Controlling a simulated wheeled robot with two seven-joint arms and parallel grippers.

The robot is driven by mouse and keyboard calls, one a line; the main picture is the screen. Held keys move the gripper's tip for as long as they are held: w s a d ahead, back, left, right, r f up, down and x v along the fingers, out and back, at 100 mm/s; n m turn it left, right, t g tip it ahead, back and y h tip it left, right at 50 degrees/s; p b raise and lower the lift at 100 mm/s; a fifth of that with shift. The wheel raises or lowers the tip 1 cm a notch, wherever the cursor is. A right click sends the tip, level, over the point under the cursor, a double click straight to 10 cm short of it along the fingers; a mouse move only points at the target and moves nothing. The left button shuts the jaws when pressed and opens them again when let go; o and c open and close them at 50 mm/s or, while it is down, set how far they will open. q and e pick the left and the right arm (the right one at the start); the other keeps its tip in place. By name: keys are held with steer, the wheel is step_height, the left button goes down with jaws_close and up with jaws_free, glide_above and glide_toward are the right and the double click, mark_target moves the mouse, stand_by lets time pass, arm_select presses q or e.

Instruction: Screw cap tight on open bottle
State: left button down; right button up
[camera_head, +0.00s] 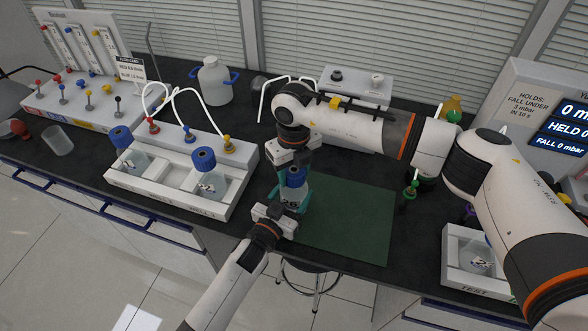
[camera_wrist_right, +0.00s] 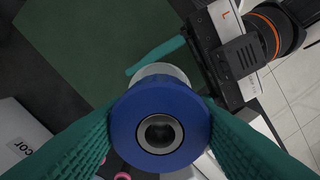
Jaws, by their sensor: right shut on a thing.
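The bottle (camera_head: 292,197) stands upright at the left edge of the green mat, with a blue cap (camera_head: 295,177) on its top. My right gripper (camera_head: 293,168) points down from above and is shut on the blue cap. In the right wrist view the cap (camera_wrist_right: 160,122) has a dark round hole in its middle, with a teal finger on each side. The cap hides the thread, so I cannot tell how tight it sits. My left gripper (camera_head: 287,206) comes in low from the front, its teal fingers around the bottle body; it appears shut on the bottle.
The green mat (camera_head: 345,220) is clear to the right. A white rack (camera_head: 180,175) with two blue-capped bottles and tubing stands on the left. A white jug (camera_head: 215,82) is behind. A white test station (camera_head: 465,262) and display (camera_head: 555,120) are on the right.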

steer(key=m, duration=1.2)
steer(key=o, duration=1.1)
steer(key=shift+r, duration=0.1)
steer(key=shift+r, duration=2.15)
steer(key=shift+c, duration=0.5)
